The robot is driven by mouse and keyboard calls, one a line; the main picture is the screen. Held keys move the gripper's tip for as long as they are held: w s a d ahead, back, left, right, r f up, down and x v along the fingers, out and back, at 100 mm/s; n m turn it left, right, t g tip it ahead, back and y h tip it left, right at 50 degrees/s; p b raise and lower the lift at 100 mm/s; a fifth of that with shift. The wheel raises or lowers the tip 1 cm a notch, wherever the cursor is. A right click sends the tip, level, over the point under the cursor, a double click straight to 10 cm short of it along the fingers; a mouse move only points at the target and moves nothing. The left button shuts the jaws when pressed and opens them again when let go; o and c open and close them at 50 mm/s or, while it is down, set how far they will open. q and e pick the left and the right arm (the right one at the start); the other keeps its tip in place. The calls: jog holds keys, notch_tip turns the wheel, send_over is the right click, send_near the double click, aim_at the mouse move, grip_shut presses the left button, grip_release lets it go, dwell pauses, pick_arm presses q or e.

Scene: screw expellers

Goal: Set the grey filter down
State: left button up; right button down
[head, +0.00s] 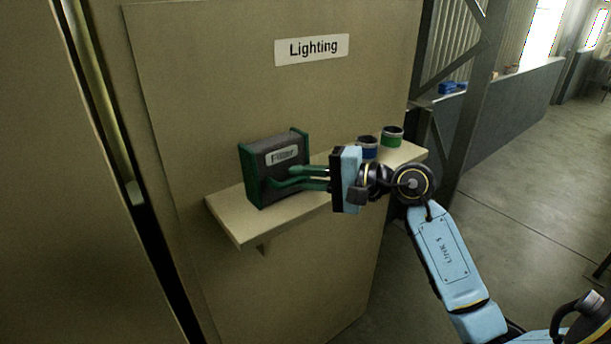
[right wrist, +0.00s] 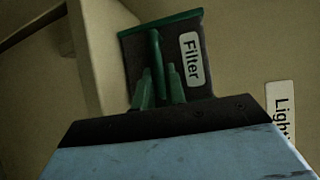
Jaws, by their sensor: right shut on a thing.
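The grey filter (head: 268,156), a dark grey box with green edges and a white label, stands upright at the left part of the wooden shelf (head: 228,220). Its base appears to be at the shelf top; I cannot tell for certain whether it touches. My right gripper (head: 272,184) reaches in from the right with green fingers shut on the filter's front handle. In the right wrist view the filter (right wrist: 196,88) shows its "Filter" label and green handle, with the fingers (right wrist: 160,72) around the handle. My left gripper is not in view.
A blue-banded cup (head: 367,152) and a green-banded cup (head: 392,138) stand at the shelf's right end, behind my gripper. A "Lighting" sign (head: 311,49) is on the panel above. The shelf's front left corner is bare. A dark metal post (head: 468,100) stands to the right.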

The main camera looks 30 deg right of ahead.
jog(key=shift+f, duration=0.2)
jog(key=c, duration=1.9)
grip_release()
jog(key=o, duration=0.4)
jog(key=shift+o, duration=0.2)
